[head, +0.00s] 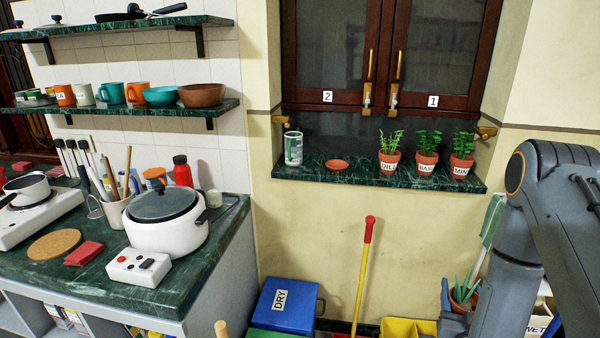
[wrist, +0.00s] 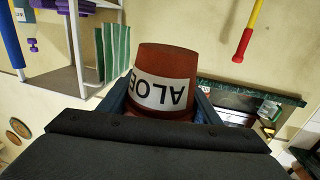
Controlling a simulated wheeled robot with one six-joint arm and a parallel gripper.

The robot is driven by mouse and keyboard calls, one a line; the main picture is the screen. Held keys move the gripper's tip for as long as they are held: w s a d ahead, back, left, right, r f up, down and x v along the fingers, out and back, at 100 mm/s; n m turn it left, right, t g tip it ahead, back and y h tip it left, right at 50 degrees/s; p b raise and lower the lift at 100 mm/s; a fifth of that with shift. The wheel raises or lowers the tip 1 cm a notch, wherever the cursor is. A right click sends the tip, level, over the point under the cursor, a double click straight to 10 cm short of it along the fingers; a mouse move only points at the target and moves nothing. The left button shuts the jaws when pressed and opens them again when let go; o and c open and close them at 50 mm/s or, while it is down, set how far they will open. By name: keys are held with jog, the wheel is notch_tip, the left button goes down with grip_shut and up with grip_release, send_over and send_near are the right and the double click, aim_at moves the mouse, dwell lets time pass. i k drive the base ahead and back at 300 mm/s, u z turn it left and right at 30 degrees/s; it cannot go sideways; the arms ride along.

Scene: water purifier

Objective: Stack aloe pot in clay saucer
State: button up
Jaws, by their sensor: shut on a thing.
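The aloe pot (head: 463,295) is a small terracotta pot with green aloe leaves, at the lower right of the head view beside my arm. In the wrist view the pot (wrist: 165,62) fills the middle, with its ALOE label upside down. My gripper (wrist: 160,106) is shut on the pot, with one blue finger on each side. In the head view the arm partly hides the gripper and pot. The leaves point up there. The clay saucer (head: 337,165) lies empty on the green window sill, well up and left of the pot.
The sill (head: 310,176) also bears a glass (head: 293,148) left of the saucer and labelled herb pots to its right, the nearest being the dill pot (head: 389,163). A yellow-handled tool with a red grip (head: 368,230) stands below the sill. A blue box (head: 286,306) sits low.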

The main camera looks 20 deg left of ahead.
aim_at(336, 166)
jog(key=u, duration=1.6)
jog(key=k, duration=1.15)
jog(key=z, duration=0.6)
jog(key=i, duration=0.9)
jog(key=z, duration=0.05)
